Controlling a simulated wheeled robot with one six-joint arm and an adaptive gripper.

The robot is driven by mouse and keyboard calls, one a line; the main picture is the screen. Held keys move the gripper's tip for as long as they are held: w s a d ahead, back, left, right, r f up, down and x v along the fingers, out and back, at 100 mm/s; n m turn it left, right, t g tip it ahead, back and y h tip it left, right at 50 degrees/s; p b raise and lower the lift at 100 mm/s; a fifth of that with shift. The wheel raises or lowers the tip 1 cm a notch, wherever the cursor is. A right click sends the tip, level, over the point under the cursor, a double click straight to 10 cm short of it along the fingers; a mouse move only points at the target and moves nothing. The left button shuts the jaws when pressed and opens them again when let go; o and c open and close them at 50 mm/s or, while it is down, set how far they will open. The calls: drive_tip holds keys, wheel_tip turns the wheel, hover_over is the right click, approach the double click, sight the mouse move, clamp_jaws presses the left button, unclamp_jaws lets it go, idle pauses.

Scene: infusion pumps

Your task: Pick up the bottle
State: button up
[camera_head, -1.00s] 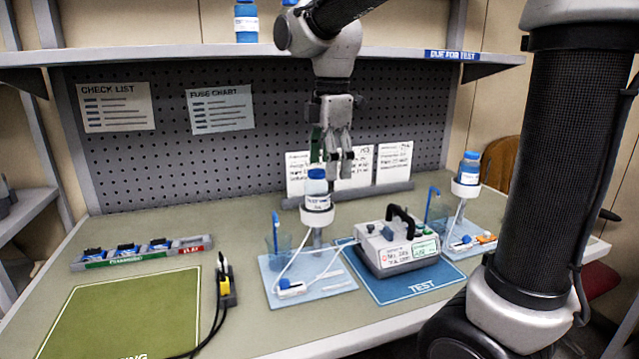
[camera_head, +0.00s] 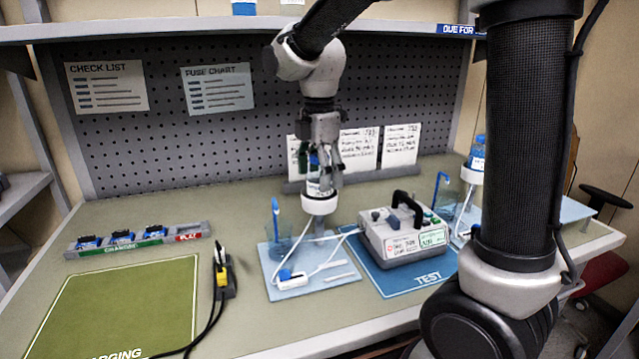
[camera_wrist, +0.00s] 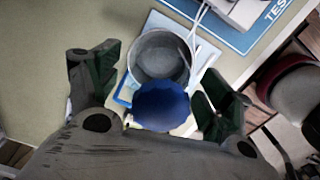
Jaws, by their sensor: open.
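A bottle with a white label (camera_head: 313,187) stands upright at the white ring holder (camera_head: 320,206) on a small stand in the head view. My gripper (camera_head: 322,170) is right at the bottle and partly hides it. In the wrist view the bottle's blue cap (camera_wrist: 161,105) lies between the two spread fingers of my gripper (camera_wrist: 156,95). The fingers are open, with gaps beside the cap. A round grey cup shape (camera_wrist: 159,57) shows just beyond the cap. Whether a finger touches the bottle cannot be told.
A test device (camera_head: 405,236) with a black handle sits on the blue mat (camera_head: 365,262) right of the stand. A second bottle (camera_head: 477,152) stands farther right. A blue tray (camera_head: 312,283) lies under the stand. A shelf (camera_head: 200,29) runs above. The green mat (camera_head: 125,310) is clear.

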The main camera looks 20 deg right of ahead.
drive_tip(key=c, duration=1)
